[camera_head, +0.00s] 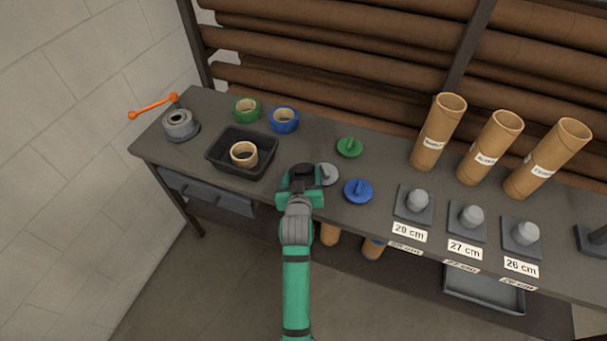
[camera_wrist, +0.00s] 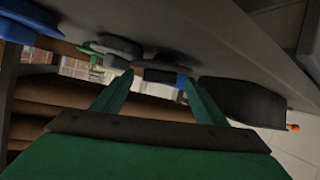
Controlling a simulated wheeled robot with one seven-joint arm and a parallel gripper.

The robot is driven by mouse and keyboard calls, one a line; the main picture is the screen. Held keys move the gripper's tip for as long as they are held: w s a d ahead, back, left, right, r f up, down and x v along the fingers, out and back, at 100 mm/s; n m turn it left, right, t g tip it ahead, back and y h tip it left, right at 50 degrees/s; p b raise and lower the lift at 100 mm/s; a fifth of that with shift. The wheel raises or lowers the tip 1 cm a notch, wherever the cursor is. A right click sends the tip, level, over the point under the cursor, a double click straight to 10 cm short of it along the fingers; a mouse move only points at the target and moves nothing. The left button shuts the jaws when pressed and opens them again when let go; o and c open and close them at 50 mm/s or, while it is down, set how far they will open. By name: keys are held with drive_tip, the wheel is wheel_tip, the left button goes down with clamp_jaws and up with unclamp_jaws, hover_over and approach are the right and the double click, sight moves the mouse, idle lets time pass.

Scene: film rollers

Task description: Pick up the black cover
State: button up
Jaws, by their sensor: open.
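My gripper (camera_head: 301,180) is low over the table's front part, left of the grey cover. In the wrist view its two green fingers are spread apart (camera_wrist: 158,78), with nothing held between them. A dark flat shape (camera_wrist: 163,67) shows between and beyond the fingertips and looks like the black cover. In the head view my gripper hides most of that spot, so I cannot tell the cover from dark gripper parts there. The wrist view is upside down, with the table at the top.
Close by are the grey cover (camera_head: 327,174), the blue cover (camera_head: 358,191) and the green cover (camera_head: 349,147). A black tray (camera_head: 213,157) holding a tape roll (camera_head: 243,154) stands left. Green (camera_head: 246,109) and blue (camera_head: 284,119) rolls lie behind. Cardboard tubes (camera_head: 437,132) stand right.

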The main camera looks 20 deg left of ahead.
drive_tip(key=c, duration=1.1)
drive_tip(key=shift+r, duration=0.1)
drive_tip(key=shift+c, duration=0.2)
